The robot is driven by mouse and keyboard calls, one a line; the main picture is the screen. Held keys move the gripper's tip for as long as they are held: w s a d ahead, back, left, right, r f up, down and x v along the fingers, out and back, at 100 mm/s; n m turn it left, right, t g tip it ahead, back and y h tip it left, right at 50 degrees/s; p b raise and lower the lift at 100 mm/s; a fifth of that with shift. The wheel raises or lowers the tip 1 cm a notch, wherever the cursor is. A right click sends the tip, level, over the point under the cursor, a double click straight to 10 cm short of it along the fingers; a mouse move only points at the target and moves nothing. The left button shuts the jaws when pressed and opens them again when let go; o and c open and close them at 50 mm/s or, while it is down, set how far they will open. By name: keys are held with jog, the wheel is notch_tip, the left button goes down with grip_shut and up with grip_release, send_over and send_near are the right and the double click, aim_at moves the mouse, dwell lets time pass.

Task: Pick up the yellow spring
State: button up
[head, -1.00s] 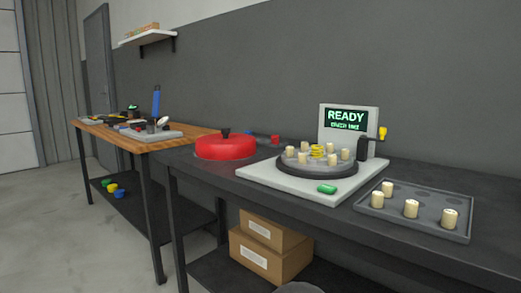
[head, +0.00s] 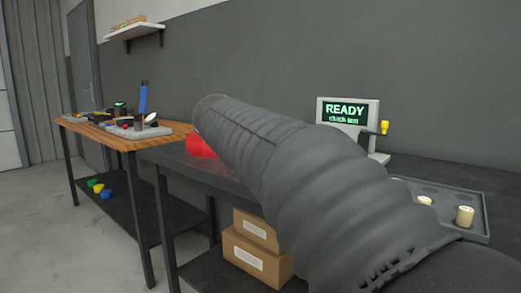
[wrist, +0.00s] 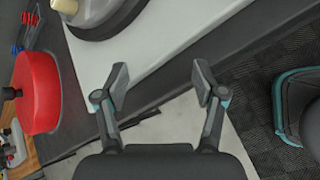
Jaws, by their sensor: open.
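The yellow spring is out of sight now; in the head view my own arm covers the round turntable where it stood. The turntable's edge (wrist: 103,18) shows at the top left of the wrist view, on a pale base plate (wrist: 190,32). My gripper (wrist: 160,84) is open and empty in the wrist view, its fingers apart over the plate's front edge and the dark bench edge. It is below and to the right of the turntable in that picture. The head view does not show my fingers.
A red round lid (wrist: 39,92) lies at the left; part of it also shows in the head view (head: 201,147). A READY screen (head: 346,113) with a yellow-knobbed crank (head: 383,128) stands behind. A grey tray (head: 450,189) with cream cylinders is at the right.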

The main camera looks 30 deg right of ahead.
jog(key=w+d+r+n+g+h, duration=0.2)
jog(key=w+d+r+n+h, duration=0.25)
jog(key=w+d+r, duration=0.3)
jog(key=shift+n, duration=0.35)
jog(key=b+x, duration=0.1)
jog(key=x, duration=0.6)
jog(key=shift+d, duration=0.4)
jog(key=shift+r+b+x, duration=0.15)
jog(key=shift+x, duration=1.2)
jog(key=shift+r+b+x, duration=0.15)
jog(key=shift+r+x, duration=0.05)
jog(key=shift+x, duration=1.2)
jog(key=shift+w, duration=0.15)
jog(key=c, duration=1.2)
